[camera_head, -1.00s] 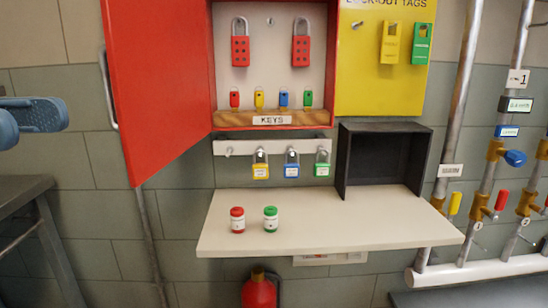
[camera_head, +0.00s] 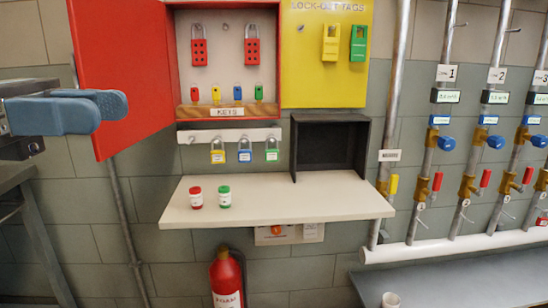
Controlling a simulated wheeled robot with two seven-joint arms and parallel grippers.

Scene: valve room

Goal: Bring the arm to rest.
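My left gripper (camera_head: 98,108) comes in from the left edge with blue fingers, in front of the open red cabinet door. Its fingers overlap from this angle, so I cannot tell whether they are apart; I see nothing held. It is well left of the shelf and touches nothing that I can see. My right gripper is not in view.
The red door (camera_head: 120,70) stands open on the left. Padlocks (camera_head: 245,152) hang above. Pipes with valves (camera_head: 470,180) stand right.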

